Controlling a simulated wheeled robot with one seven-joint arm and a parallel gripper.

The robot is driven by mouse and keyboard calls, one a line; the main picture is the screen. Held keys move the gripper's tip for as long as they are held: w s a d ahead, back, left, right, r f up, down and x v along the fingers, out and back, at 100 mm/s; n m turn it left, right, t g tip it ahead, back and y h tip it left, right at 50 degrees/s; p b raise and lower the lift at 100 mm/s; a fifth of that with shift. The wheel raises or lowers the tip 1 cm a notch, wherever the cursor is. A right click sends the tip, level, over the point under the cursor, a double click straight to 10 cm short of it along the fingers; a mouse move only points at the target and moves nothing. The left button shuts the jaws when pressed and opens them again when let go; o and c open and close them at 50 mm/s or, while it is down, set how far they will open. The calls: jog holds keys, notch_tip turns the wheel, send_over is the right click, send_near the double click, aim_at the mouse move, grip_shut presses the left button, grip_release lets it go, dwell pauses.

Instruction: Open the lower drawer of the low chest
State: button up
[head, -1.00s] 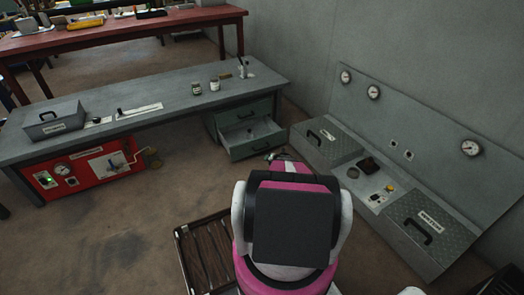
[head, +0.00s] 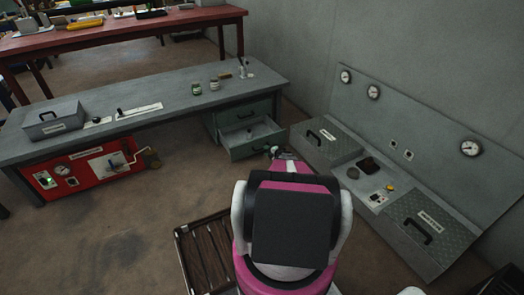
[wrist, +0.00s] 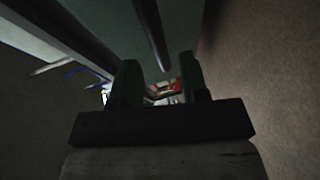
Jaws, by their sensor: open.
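The low chest (head: 223,122) is grey-green and stands under the right end of the grey bench. Its upper drawer (head: 245,113) looks shut. Its lower drawer (head: 250,148) is pulled out, with its inside and a small item (head: 249,132) in it showing. My gripper (head: 273,152) is at the front right corner of the lower drawer in the head view; whether it touches is too small to tell. In the wrist view my gripper (wrist: 158,78) is open, its two dark fingers apart. A dark bar (wrist: 152,32) runs down toward the gap between the fingertips.
A sloped-back grey panel unit (head: 400,107) with gauges and lidded boxes stands close on the right. A red unit (head: 85,170) is under the bench's left end. A dark slatted rack (head: 203,250) lies beside my base. The floor (head: 150,220) at left is clear.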

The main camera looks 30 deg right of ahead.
jog(key=x, duration=0.4)
jog(key=shift+w, duration=0.2)
jog(key=shift+a, duration=0.1)
grip_shut()
jog(key=s, duration=0.5)
grip_release()
jog(key=shift+f, duration=0.1)
jog(key=shift+w, duration=0.1)
jog(key=v, duration=1.1)
